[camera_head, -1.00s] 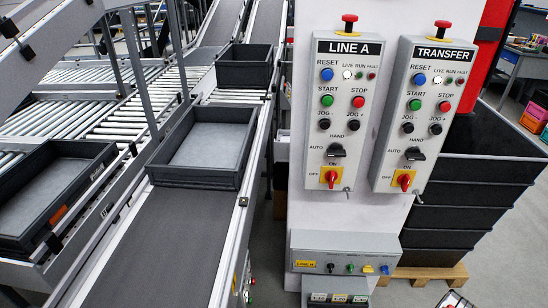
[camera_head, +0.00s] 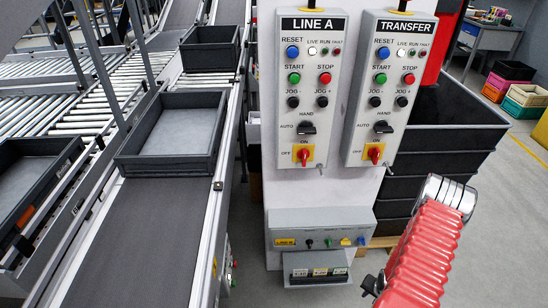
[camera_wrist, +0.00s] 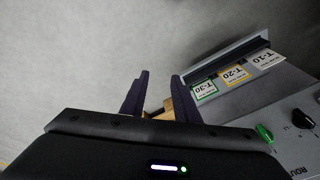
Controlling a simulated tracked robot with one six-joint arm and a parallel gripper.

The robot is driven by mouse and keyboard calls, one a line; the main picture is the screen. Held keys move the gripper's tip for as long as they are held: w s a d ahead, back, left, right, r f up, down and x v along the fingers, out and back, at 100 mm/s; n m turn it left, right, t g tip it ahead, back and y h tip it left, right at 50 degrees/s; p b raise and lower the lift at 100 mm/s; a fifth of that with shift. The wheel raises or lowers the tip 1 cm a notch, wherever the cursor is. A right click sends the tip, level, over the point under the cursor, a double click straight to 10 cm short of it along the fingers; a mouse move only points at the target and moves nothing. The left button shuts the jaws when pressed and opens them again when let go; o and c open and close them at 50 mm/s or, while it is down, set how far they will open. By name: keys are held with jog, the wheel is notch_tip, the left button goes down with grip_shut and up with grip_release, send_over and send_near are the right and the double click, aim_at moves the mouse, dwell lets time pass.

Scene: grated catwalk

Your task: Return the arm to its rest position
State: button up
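My arm, in a red ribbed sleeve with a silver joint, rises at the lower right of the head view. In the wrist view my gripper (camera_wrist: 160,97) shows two dark fingers set apart with a gap between them. A small tan shape (camera_wrist: 168,108) shows in that gap; I cannot tell whether it is part of the gripper or something behind it. The fingers point toward grey floor, left of the tag holder (camera_wrist: 225,78) with tags T-30, T-20 and T-10.
The LINE A panel (camera_head: 309,150) and TRANSFER panel (camera_head: 368,148) stand left of my arm. Below them are a lower control box (camera_head: 300,242) and the tag holder (camera_head: 295,281). Black crates (camera_head: 440,105) stand behind. A conveyor (camera_head: 130,240) carrying grey trays (camera_head: 150,175) runs at left.

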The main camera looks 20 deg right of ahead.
jog(key=w+a+r+n+g, duration=0.1)
jog(key=a+r+n, duration=0.15)
jog(key=r, duration=0.75)
jog(key=w+a+r+n+g, duration=0.1)
jog(key=a+r, duration=0.3)
jog(key=r, duration=0.6)
jog(key=w+a+r+n+g, duration=0.1)
jog(key=w+a+r, duration=0.15)
jog(key=r, duration=0.75)
jog(key=s+a+r+n+t, duration=0.3)
jog(key=a+r, duration=1.1)
jog(key=r, duration=0.2)
jog(key=s+a+r+n+t+y, duration=0.1)
jog(key=s+a+r+n+t, duration=0.2)
jog(key=a+r, duration=1)
notch_tip(320, 180, up, 4)
jog(key=shift+s+a+r+n, duration=0.1)
jog(key=shift+s+a+n, duration=0.05)
jog(key=shift+a+n, duration=0.3)
